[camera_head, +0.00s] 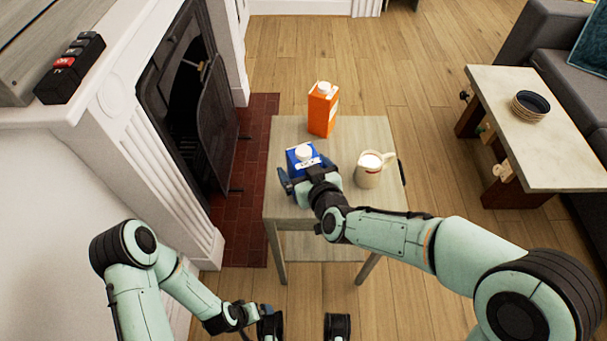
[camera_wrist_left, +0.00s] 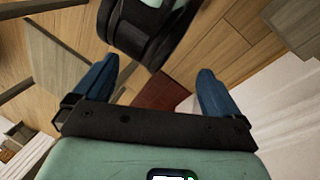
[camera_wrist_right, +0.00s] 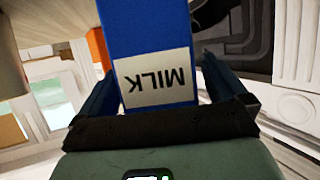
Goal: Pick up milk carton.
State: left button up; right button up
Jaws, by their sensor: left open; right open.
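The milk carton (camera_head: 301,157) is blue with a white cap and stands upright on the small wooden table (camera_head: 285,128). In the right wrist view the carton (camera_wrist_right: 150,30) shows its white MILK label upside down between the two fingers. My right gripper (camera_head: 305,183) is at the near side of the carton, open, with one finger on each side of it. The gripper hides the carton's lower part in the head view. My left gripper (camera_wrist_left: 153,88) is open and empty, held low in front of the table, away from the carton.
An orange carton (camera_head: 322,109) stands behind the milk carton. A fireplace (camera_head: 190,95) is at left. A low table (camera_head: 545,130) with a bowl (camera_head: 530,106) is at right.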

jog(key=shift+w, duration=0.2)
jog(key=c, duration=1.3)
jog(key=shift+c, duration=0.2)
jog(key=shift+r, duration=0.1)
